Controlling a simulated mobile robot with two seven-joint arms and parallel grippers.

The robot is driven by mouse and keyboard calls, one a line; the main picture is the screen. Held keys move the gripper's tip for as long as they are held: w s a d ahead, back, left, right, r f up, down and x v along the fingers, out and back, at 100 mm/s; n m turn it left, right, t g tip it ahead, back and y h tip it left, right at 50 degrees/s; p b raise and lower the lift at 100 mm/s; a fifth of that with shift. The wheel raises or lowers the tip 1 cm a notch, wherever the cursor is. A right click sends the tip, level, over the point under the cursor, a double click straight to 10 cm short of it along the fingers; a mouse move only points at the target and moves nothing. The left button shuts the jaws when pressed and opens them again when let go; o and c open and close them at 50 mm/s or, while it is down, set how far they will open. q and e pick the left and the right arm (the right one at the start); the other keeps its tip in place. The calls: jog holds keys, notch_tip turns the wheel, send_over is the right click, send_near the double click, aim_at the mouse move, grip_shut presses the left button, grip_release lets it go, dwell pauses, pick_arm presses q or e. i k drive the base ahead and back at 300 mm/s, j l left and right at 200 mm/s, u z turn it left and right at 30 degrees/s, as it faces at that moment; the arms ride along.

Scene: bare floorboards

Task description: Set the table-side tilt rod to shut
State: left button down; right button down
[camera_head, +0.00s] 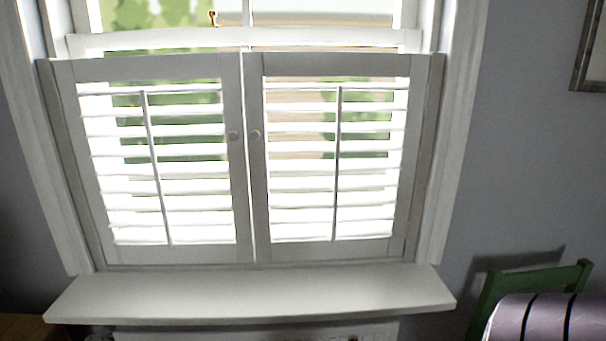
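A white two-panel window shutter stands in front of the window, with both panels closed together in the middle. The left panel's tilt rod (156,170) and the right panel's tilt rod (337,165) are thin, dark, near-vertical bars. The left louvers (185,185) and the right louvers (300,185) are tilted open, with bright light and greenery showing between them. I cannot tell which rod is the table-side one. Neither of my grippers is in view, and nothing touches the rods.
A white sill (250,293) juts out below the shutters. A green chair (530,281) is at the lower right, beside a rounded mauve shape with dark bands. A brown surface (35,328) shows at the bottom left.

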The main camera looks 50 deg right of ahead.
aim_at(340, 91)
jog(key=z, duration=1.05)
jog(key=i+z, duration=0.1)
jog(key=z, duration=0.25)
jog(key=i+z, duration=0.1)
jog(key=z, duration=0.25)
jog(key=j+z, duration=0.1)
jog(key=z, duration=0.25)
jog(key=i+j, duration=0.4)
jog(key=j+z, duration=0.1)
jog(key=z, duration=0.2)
